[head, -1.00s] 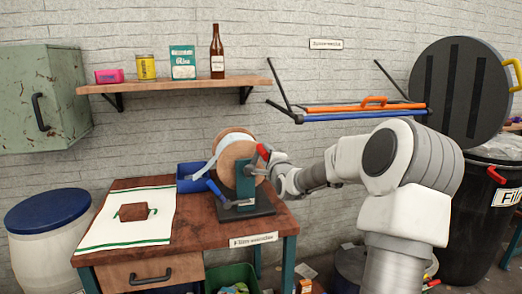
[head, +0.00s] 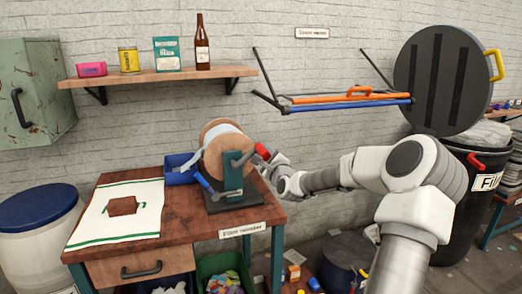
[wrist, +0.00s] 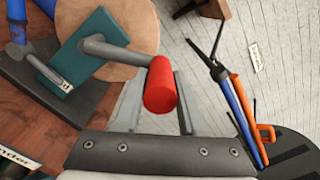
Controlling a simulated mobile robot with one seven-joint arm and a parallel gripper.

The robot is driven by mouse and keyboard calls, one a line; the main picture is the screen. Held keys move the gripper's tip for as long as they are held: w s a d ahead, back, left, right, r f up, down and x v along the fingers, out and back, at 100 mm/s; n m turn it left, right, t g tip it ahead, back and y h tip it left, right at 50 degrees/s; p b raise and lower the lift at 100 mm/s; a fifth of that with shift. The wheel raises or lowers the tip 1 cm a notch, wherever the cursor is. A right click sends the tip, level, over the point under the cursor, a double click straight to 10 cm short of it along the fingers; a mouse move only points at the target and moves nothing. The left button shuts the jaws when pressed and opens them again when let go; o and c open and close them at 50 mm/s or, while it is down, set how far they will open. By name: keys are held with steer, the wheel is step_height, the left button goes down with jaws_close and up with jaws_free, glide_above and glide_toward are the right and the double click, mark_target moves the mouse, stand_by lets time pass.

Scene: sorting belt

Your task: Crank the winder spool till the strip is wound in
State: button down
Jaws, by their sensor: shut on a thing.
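The film winder's wooden spool (head: 213,155) stands on a dark base with a teal upright (head: 233,178) at the table's back right. A pale strip (head: 188,164) runs off the spool's left side toward the blue bin. A grey crank arm (wrist: 115,50) ends in a red handle (wrist: 160,87), which also shows in the head view (head: 262,152). My gripper (head: 266,163) is shut on the red handle, right of the upright. In the wrist view its fingers (wrist: 160,105) lie on both sides of the handle. The strip's free end is not clear.
A blue lever (head: 204,183) sits at the winder's front left. A white cloth (head: 90,222) with a brown block covers the table's left. A shelf (head: 155,77) and a rack with orange and blue bars (head: 345,100) are above.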

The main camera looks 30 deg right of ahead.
steer(key=shift+d+f+m, duration=0.3)
steer(key=shift+d+m, duration=0.1)
steer(key=shift+m, duration=0.2)
steer(key=shift+s+f, duration=0.1)
steer(key=c, duration=0.5)
jaws_free()
steer(key=shift+f, duration=0.15)
steer(key=p+v, duration=0.2)
steer(key=v, duration=1.5)
steer(key=shift+s, duration=0.2)
